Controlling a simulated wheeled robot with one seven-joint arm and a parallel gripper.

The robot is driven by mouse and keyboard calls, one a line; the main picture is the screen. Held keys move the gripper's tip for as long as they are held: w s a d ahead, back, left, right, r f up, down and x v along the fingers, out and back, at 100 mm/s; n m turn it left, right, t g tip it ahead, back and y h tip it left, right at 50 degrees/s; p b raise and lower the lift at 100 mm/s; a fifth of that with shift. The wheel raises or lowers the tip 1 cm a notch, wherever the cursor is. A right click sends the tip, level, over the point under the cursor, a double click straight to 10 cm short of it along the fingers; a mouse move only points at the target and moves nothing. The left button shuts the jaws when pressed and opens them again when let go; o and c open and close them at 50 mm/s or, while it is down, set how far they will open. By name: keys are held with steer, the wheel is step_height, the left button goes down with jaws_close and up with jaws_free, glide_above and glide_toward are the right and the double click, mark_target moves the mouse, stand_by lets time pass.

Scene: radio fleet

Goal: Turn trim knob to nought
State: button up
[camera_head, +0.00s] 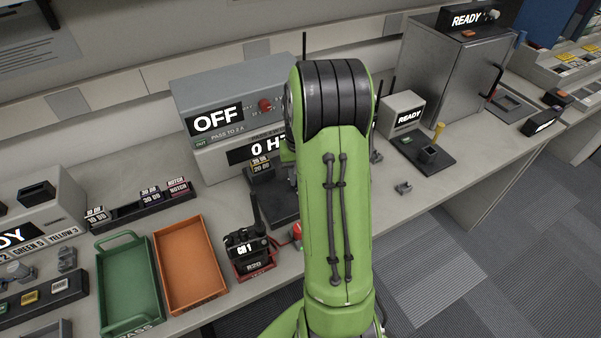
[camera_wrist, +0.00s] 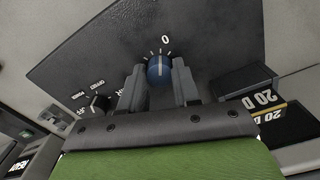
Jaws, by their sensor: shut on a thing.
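The blue trim knob (camera_wrist: 158,66) sits on a dark panel (camera_wrist: 110,55) in the wrist view, with pale tick marks around it and a white 0 printed just above it. My gripper (camera_wrist: 160,78) has one grey finger on each side of the knob and is shut on it. The knob's lower part is hidden by my gripper, and its pointer is too small to read surely. In the head view my green arm hides both the knob and my gripper.
A small black selector (camera_wrist: 97,103) is left of the knob. A dark block marked 20 D (camera_wrist: 262,99) is close to the right finger. In the head view, a radio (camera_head: 246,246), an orange tray (camera_head: 190,262) and a green tray (camera_head: 128,283) stand left of my arm.

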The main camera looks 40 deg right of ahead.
stand_by(0.4)
steer(key=o, duration=1.1)
steer(key=shift+c, duration=0.2)
step_height(320, 180, up, 16)
steer(key=p, duration=0.5)
steer(key=shift+f, duration=0.1)
steer(key=s+a+r+n+t+p, duration=0.2)
steer(key=a+r, duration=0.5)
steer(key=a, duration=0.2)
steer(key=s+a+r+n+t+p, duration=0.2)
steer(key=s+a+r+n+t, duration=0.1)
steer(key=s+a, duration=1)
steer(key=shift+s+a+n+t, duration=0.3)
steer(key=shift+a+n, duration=0.3)
steer(key=shift+n, duration=0.3)
